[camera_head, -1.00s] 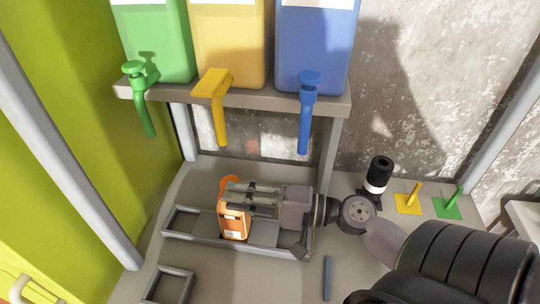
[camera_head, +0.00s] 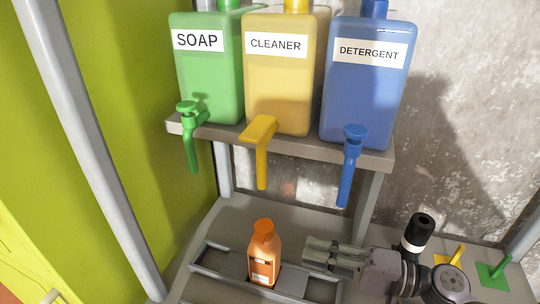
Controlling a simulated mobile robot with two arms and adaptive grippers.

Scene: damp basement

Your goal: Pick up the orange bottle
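The orange bottle (camera_head: 262,262) stands upright in the grey tray (camera_head: 213,272) on the counter, near the bottom of the head view. Its cap and front label show. My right gripper (camera_head: 310,250) lies sideways just right of the bottle, with its fingers pointing left toward it. A gap shows between the fingertips and the bottle, and the gripper holds nothing. How far its fingers are apart is not clear from this angle. My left gripper is not in view.
A shelf (camera_head: 300,143) behind carries green soap (camera_head: 209,75), yellow cleaner (camera_head: 278,85) and blue detergent (camera_head: 362,95) dispensers, with taps hanging over its edge. A black and white cylinder (camera_head: 418,235) stands behind my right wrist. Yellow and green pieces lie at the right.

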